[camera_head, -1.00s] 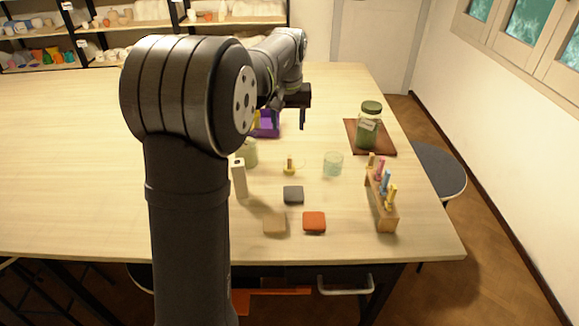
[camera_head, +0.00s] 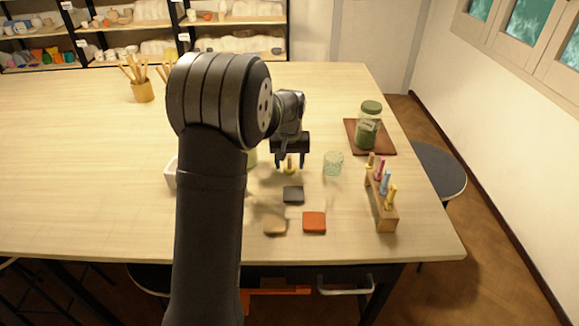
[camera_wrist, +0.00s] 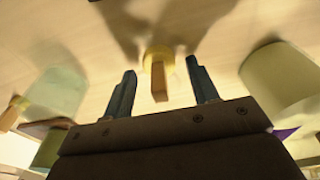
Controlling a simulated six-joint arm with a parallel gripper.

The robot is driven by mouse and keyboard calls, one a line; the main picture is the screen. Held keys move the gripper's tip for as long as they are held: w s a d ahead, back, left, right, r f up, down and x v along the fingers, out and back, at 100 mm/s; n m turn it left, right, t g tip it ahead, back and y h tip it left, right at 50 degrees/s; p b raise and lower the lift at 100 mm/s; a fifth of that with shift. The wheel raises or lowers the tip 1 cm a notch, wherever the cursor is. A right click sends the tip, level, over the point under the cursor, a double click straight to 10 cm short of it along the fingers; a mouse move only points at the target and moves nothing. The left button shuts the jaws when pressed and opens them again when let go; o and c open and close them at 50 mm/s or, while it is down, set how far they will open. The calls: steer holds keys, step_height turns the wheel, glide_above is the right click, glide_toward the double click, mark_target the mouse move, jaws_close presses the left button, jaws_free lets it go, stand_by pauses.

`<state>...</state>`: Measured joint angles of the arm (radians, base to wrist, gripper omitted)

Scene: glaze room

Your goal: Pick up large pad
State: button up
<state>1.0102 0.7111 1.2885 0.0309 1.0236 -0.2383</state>
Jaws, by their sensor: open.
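A small round yellow pad (camera_head: 290,171) with an upright wooden handle stands on the table. It also shows in the wrist view, with its yellow body (camera_wrist: 158,52) beyond the handle (camera_wrist: 159,83). My gripper (camera_head: 289,163) is open around the handle or just above it, partly hiding it. In the wrist view my fingers (camera_wrist: 161,72) are on either side of the handle, with gaps and no visible contact. A wooden rack (camera_head: 382,207) at the right holds several small pieces with coloured handles. I cannot tell from looks alone which piece is the large one.
A clear green glass (camera_head: 333,163) stands close right of my gripper. Grey (camera_head: 293,194), tan (camera_head: 275,227) and orange (camera_head: 314,222) square tiles lie nearer. A lidded jar (camera_head: 368,128) stands on a brown board (camera_head: 388,147). A brush cup (camera_head: 143,91) is far left.

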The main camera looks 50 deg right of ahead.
steer(key=shift+f, duration=0.35)
steer(key=c, duration=1)
steer(key=shift+r, duration=0.1)
steer(key=shift+c, duration=0.2)
